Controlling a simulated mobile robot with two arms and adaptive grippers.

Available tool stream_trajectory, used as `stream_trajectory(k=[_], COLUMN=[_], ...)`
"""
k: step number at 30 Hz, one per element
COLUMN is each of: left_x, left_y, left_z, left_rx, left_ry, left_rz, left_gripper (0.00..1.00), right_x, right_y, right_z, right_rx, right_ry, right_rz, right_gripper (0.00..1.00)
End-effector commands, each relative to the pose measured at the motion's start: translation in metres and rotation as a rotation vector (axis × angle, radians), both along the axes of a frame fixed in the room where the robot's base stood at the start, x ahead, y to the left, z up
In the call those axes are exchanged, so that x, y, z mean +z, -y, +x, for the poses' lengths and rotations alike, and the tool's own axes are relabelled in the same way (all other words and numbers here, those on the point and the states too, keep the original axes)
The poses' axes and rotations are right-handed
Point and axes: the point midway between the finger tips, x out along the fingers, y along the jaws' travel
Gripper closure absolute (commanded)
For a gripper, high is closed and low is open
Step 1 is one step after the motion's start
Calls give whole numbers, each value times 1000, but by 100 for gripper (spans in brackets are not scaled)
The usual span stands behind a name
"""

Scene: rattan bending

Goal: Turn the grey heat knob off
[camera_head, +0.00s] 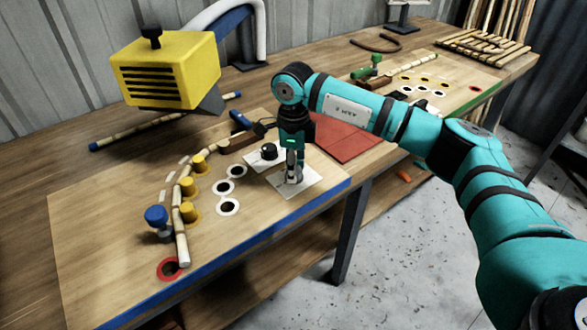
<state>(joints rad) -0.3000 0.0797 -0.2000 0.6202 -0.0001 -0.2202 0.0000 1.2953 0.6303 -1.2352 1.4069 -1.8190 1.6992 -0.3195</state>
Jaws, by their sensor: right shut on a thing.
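My right gripper (293,177) points straight down over a white plate (310,185) at the front edge of the bench. Its fingers are shut on the small grey heat knob, which they mostly hide; I cannot tell which way the knob is turned. A black knob (268,151) stands on a white plate just left of and behind the gripper, apart from it. My left gripper is not in view.
A yellow heater box (165,70) rises at the back left. A rattan pole (181,225) curves along yellow pegs (190,187) near a blue knob (156,215). White-ringed holes (228,207) lie left of the gripper. A red mat (345,137) lies to its right.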

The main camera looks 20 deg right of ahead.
Motion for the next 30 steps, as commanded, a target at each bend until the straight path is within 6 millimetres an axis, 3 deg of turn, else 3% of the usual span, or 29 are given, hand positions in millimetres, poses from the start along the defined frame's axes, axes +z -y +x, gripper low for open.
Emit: stream_trajectory(k=[17, 18, 21, 23, 30], left_x=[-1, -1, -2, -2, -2], left_y=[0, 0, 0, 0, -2], left_z=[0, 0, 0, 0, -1], left_rx=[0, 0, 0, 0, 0], left_ry=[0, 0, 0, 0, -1], left_rz=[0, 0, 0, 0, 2], left_gripper=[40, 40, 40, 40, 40], right_x=[2, 2, 1, 1, 1], right_y=[0, 0, 0, 0, 0], right_z=[1, 1, 1, 1, 0], right_rx=[30, 30, 30, 29, 29], right_ry=[4, 4, 4, 3, 1], right_rz=[1, 1, 1, 1, 0], right_gripper=[95, 58, 45, 40, 40])
